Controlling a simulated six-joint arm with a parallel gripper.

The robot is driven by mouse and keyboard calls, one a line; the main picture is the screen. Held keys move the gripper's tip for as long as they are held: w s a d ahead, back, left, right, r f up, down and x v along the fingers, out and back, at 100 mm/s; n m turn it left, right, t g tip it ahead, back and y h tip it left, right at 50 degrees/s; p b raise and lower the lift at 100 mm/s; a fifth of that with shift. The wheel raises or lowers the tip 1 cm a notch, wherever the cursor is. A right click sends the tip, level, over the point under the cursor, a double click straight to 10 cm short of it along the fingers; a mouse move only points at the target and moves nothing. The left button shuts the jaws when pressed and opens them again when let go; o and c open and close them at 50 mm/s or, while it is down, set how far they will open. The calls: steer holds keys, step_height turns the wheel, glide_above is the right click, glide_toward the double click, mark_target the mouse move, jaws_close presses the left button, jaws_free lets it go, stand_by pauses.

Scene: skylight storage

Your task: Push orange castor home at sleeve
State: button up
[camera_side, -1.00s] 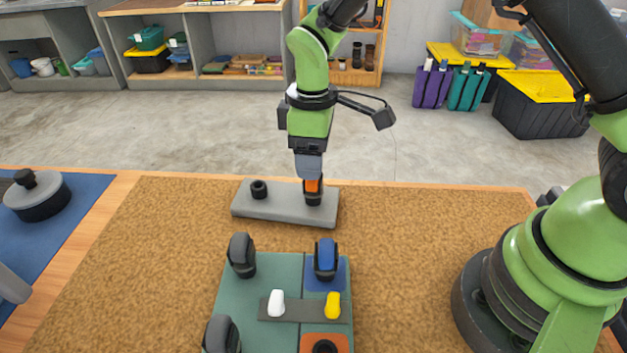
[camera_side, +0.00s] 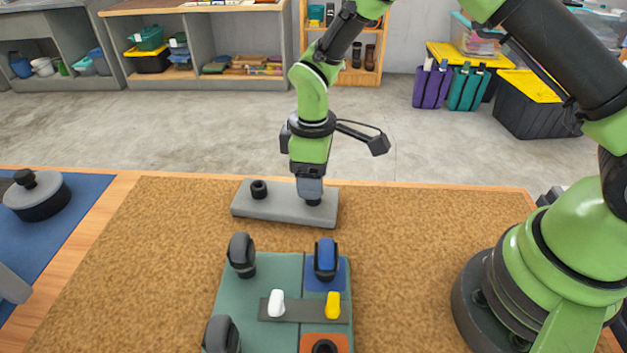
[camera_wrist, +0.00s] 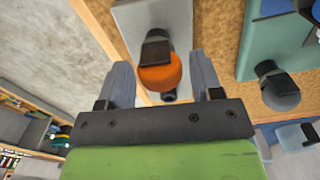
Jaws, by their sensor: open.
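The orange castor (camera_wrist: 160,73) stands on the right end of the grey holder block (camera_side: 283,211), which also shows in the wrist view (camera_wrist: 135,12). My gripper (camera_side: 311,196) is over that end, hiding the castor's orange wheel in the side view. In the wrist view my gripper (camera_wrist: 161,64) is open, with one finger on each side of the castor; a gap shows beside the wheel. An orange square with a dark round sleeve (camera_side: 324,346) is at the front right of the teal board (camera_side: 275,261), cut by the frame's bottom edge. Nothing visible stands in it.
The teal board carries grey castors (camera_side: 242,255) (camera_side: 221,336), a blue castor (camera_side: 326,260), and a strip with white (camera_side: 277,302) and yellow (camera_side: 333,305) levers. The grey block's left socket (camera_side: 259,190) is empty. The cork mat (camera_side: 410,240) around is clear.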

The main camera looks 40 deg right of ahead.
steer(key=c, duration=0.9)
steer(key=shift+c, duration=0.2)
steer(key=shift+r, duration=0.4)
steer(key=shift+r, duration=2.75)
